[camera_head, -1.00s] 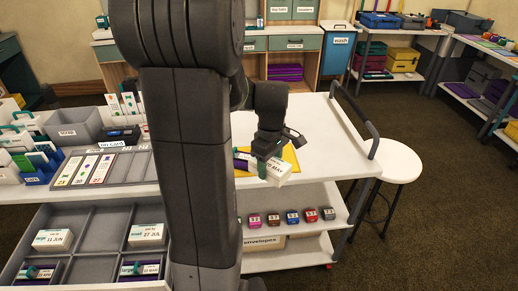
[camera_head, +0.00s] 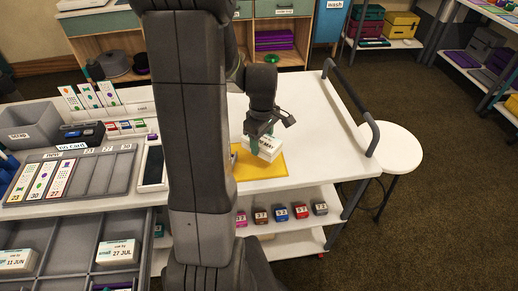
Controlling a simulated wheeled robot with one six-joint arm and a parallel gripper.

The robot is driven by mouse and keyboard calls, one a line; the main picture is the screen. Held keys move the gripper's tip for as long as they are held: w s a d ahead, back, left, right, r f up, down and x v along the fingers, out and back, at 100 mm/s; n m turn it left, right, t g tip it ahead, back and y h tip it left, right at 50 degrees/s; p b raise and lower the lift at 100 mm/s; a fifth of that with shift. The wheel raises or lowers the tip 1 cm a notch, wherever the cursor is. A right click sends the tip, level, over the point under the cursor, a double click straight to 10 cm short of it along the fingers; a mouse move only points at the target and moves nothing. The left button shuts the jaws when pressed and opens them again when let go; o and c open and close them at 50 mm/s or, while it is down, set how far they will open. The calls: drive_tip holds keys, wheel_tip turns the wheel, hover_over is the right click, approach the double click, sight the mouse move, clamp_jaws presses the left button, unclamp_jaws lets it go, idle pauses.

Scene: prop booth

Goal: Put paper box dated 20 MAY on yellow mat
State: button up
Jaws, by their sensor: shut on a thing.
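My gripper (camera_head: 266,146) points down at the right part of the white cart top, shut on a white paper box (camera_head: 268,155). The box's label reads partly as "MAY"; the day number is not clear and the fingers hide part of it. The yellow mat (camera_head: 262,172) lies flat on the cart top. The held box is over the far part of the mat; I cannot tell whether its underside touches it. My arm hides the mat's left part.
Grey trays below hold white boxes marked 11 JUN (camera_head: 17,262) and 27 JUL (camera_head: 118,252). A card holder (camera_head: 75,174) and a grey bin (camera_head: 30,126) stand left. Small coloured boxes (camera_head: 281,212) line the shelf below. A rail (camera_head: 350,110) and white stool (camera_head: 392,150) are right.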

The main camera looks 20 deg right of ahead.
sight(262, 151)
drive_tip(key=shift+f, duration=2)
drive_tip(key=shift+f, duration=0.25)
drive_tip(key=o, duration=0.7)
drive_tip(key=shift+r, duration=0.1)
drive_tip(key=shift+c, duration=0.2)
wheel_tip(262, 151, up, 12)
drive_tip(key=shift+r, duration=0.15)
